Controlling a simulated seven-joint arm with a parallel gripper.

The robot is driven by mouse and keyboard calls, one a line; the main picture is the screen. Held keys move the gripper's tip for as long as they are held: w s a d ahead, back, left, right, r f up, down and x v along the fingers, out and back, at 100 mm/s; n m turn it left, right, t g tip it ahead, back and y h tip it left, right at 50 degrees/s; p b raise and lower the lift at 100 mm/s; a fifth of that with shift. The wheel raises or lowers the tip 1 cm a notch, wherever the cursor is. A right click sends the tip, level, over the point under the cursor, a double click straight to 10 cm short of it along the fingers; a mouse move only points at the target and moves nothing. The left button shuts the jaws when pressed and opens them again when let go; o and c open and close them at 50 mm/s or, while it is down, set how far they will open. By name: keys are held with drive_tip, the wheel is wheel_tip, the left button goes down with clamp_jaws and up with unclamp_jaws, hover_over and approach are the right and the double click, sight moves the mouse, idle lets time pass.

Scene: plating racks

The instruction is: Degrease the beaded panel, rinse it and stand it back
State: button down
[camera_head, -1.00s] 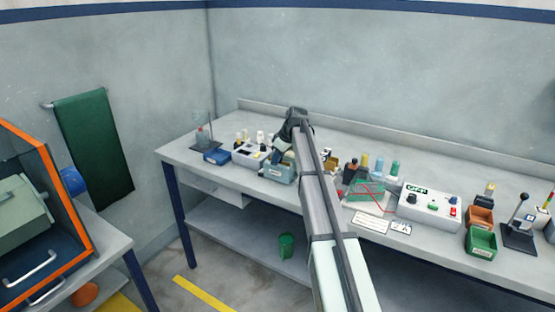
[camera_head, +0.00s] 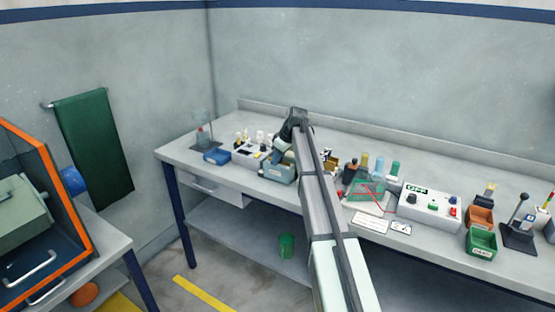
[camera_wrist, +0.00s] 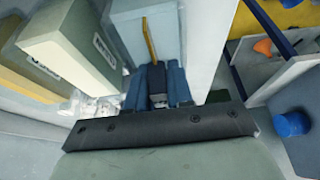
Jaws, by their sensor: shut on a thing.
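My gripper (camera_wrist: 158,88) shows in the wrist view with its blue fingers shut on a small dark piece (camera_wrist: 157,76). A thin brass strip (camera_wrist: 150,40) runs from this piece over a pale blue-grey tank (camera_wrist: 166,22). I cannot tell whether the held piece belongs to the beaded panel; no beads are visible. In the head view my gripper (camera_head: 281,153) points down at a grey-green labelled tank (camera_head: 279,173) on the bench. The arm hides part of that tank and the items behind it.
The bench's front left is clear.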

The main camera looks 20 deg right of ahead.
drive_tip(key=shift+r, duration=0.15)
drive_tip(key=shift+r, duration=4.15)
drive_tip(key=s+d, duration=0.3)
drive_tip(key=d, duration=0.4)
drive_tip(key=s+d, duration=0.3)
drive_tip(key=d, duration=0.4)
drive_tip(key=shift+d, duration=0.2)
drive_tip(key=shift+f, duration=0.1)
drive_tip(key=shift+f, duration=0.25)
